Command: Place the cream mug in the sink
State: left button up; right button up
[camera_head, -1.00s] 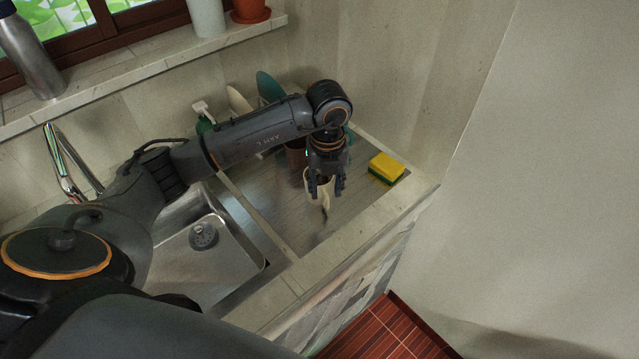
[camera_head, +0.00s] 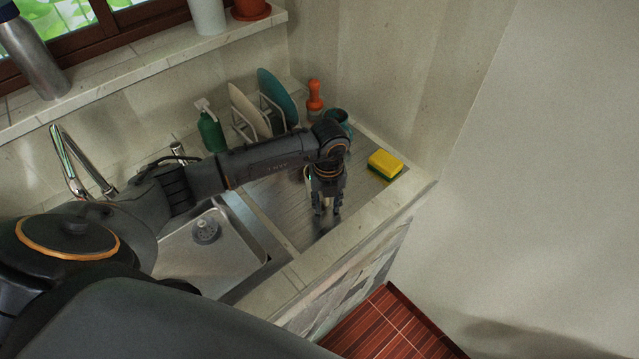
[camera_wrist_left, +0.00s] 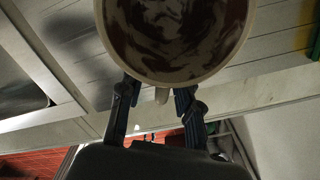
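The cream mug stands on the ribbed drainboard; in the head view my left gripper (camera_head: 327,211) hides most of it, leaving a pale sliver (camera_head: 307,175). In the left wrist view the mug's rim and brown-marbled inside (camera_wrist_left: 175,35) fill the top. Its small handle (camera_wrist_left: 162,96) points toward my gripper (camera_wrist_left: 158,93). The two fingers are spread, one on each side of the handle, with gaps visible. The steel sink basin (camera_head: 190,258) with its round drain is left of the drainboard and looks empty. My right gripper is not in view.
A yellow-green sponge (camera_head: 385,164) lies right of my gripper. Behind stand a plate rack with plates (camera_head: 277,95), a green soap bottle (camera_head: 211,132), an orange-handled brush (camera_head: 315,97) and a teal cup (camera_head: 337,115). The tap (camera_head: 75,165) rises behind the basin.

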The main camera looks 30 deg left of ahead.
pick_arm(q)
grip_shut()
jog(key=shift+r, duration=0.15)
